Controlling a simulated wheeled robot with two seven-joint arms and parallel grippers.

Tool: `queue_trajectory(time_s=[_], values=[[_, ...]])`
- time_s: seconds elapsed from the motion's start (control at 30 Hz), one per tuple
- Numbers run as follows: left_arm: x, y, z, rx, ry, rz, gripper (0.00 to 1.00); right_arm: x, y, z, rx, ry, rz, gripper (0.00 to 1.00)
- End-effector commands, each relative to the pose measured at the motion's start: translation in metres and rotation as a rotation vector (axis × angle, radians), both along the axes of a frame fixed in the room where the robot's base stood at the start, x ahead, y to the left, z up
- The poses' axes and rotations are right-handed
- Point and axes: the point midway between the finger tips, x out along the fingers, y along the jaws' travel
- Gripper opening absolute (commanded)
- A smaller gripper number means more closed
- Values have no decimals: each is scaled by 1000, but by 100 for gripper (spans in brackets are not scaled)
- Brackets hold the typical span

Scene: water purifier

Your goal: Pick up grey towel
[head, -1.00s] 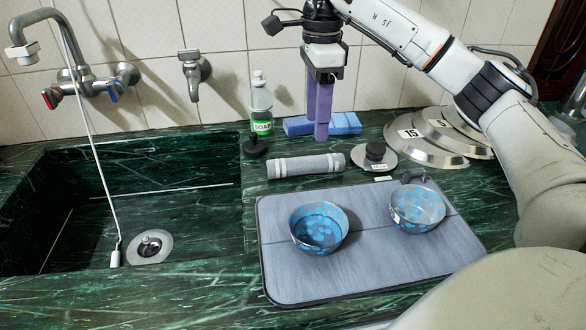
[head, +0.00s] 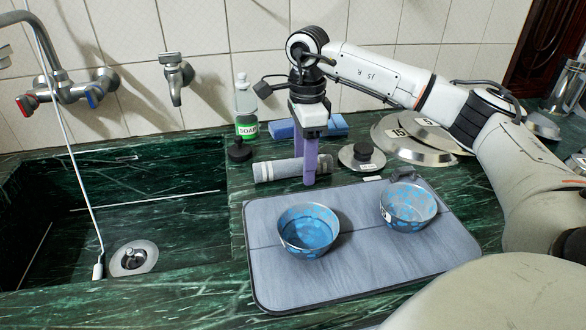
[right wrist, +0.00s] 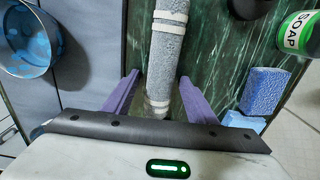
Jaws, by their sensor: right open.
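The grey towel (head: 272,171) is rolled up, with white stripes near its ends, and lies on the green counter behind the grey mat. My right gripper (head: 305,168) is lowered at the towel's right end, with its purple fingers pointing down. In the right wrist view the towel (right wrist: 166,50) runs between the two open fingers (right wrist: 158,77), one on each side. The near finger hides part of the towel's right end in the head view. My left gripper is out of view.
The grey mat (head: 350,270) with two blue-patterned bowls (head: 308,230) (head: 408,204) lies in front. A soap bottle (head: 246,112), a blue sponge (head: 335,125) and a knobbed lid (head: 361,157) stand close by. The sink (head: 60,245) is at left.

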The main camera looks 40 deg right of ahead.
Motion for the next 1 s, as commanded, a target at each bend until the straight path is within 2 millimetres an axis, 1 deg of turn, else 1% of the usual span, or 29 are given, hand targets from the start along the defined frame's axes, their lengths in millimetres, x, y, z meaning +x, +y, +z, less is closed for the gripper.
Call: queue_trajectory(time_s=[0.13, 0.17, 0.4, 0.63, 0.73, 0.87, 1.0], values=[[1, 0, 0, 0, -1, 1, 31, 0, 0, 0, -1, 0, 0, 52], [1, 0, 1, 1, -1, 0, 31, 0, 0, 0, -1, 0, -1, 48], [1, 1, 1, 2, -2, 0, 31, 0, 0, 0, -1, 0, 0, 8], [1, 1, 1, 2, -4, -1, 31, 0, 0, 1, 0, 0, 0, 7], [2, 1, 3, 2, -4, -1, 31, 0, 0, 9, 0, -1, 0, 7], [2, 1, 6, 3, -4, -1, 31, 1, 0, 31, 0, -4, 0, 7], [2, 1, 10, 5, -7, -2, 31, 1, 0, 61, 0, -4, -1, 7]])
